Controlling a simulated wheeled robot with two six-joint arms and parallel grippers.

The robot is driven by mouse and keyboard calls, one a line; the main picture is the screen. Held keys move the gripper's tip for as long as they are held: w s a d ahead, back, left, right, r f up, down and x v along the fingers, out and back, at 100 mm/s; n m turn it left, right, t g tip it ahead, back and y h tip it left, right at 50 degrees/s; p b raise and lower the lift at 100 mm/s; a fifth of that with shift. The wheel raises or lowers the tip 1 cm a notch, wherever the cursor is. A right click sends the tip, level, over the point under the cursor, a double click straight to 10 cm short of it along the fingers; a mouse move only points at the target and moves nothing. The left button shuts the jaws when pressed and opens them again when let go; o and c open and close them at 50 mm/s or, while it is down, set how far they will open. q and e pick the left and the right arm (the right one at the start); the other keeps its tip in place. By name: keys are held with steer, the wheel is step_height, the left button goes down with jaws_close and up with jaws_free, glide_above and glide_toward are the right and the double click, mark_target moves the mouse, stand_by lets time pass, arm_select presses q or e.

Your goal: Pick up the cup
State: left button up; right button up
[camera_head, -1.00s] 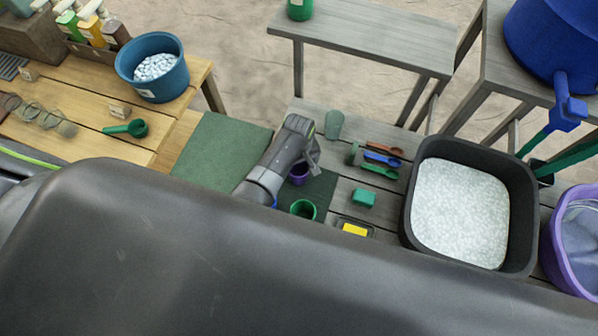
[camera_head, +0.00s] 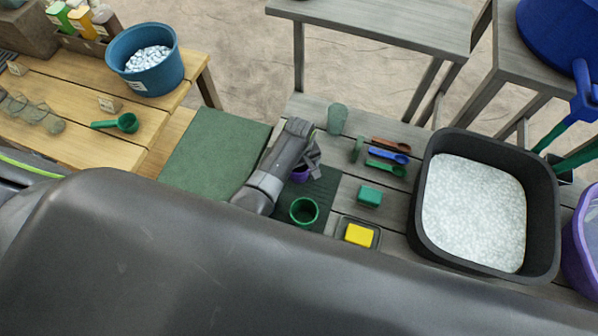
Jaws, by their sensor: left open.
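A green cup (camera_head: 304,211) stands upright on a dark mat (camera_head: 322,190) on the grey table. A purple cup (camera_head: 300,175) stands behind it, partly hidden by my left gripper. My left gripper (camera_head: 313,168) is open, with its fingers at the purple cup's far right side. I cannot tell whether it touches the cup. My right gripper is not in view.
A yellow block (camera_head: 359,234) in a small tray, a green block (camera_head: 369,196) and several coloured spoons (camera_head: 387,156) lie to the right. A large black tub (camera_head: 419,205) of white granules stands beyond them. A green mat (camera_head: 212,158) lies to the left.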

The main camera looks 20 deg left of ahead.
arm_select(q)
steer(key=c, duration=1.1)
